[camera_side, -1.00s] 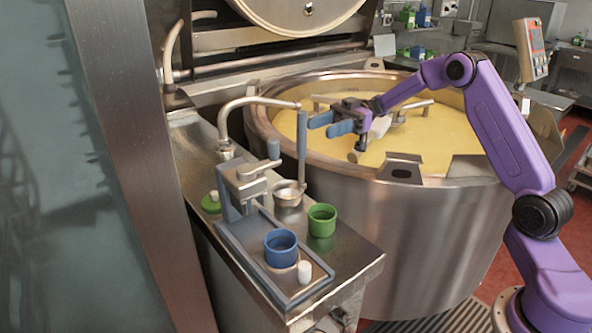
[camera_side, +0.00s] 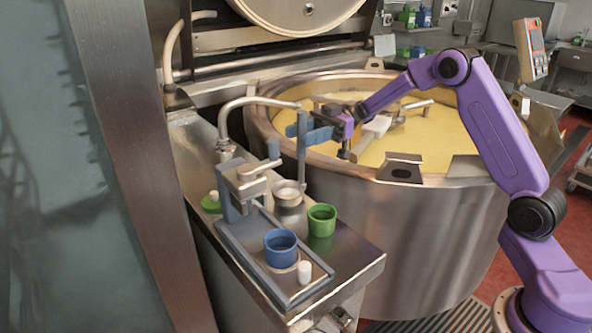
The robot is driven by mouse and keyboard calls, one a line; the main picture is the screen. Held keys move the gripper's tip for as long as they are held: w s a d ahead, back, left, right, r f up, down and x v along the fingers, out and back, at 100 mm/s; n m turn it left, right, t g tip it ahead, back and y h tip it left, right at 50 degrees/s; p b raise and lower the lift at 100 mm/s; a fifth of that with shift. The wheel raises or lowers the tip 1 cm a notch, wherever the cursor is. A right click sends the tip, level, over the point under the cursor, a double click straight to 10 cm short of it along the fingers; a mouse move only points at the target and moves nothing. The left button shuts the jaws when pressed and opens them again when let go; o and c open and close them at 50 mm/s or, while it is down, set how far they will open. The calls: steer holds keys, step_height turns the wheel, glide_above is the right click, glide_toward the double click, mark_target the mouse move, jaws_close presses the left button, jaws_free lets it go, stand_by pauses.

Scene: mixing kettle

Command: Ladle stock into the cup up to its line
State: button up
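The ladle's upright blue-grey handle (camera_side: 302,150) stands at the kettle's near-left rim. A small round metal vessel (camera_side: 289,208) is below it; I cannot tell whether it is the ladle's bowl. My gripper (camera_side: 308,134) is at the upper handle, its blue fingers overlapping it; whether they are closed on it is unclear. The yellow stock (camera_side: 430,140) fills the kettle (camera_side: 400,230). A blue cup (camera_side: 281,249) sits on a grey tray (camera_side: 250,258), and a green cup (camera_side: 321,220) stands to its right. No fill line is visible on either cup.
A grey clamp-like stand (camera_side: 243,185) rises at the tray's back. A white peg (camera_side: 304,272) stands by the blue cup. A curved metal pipe (camera_side: 245,104) arches over the steel bench (camera_side: 350,262). A bracket (camera_side: 401,168) sits on the kettle's rim.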

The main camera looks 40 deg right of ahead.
jaws_close()
steer(key=shift+r, duration=3.05)
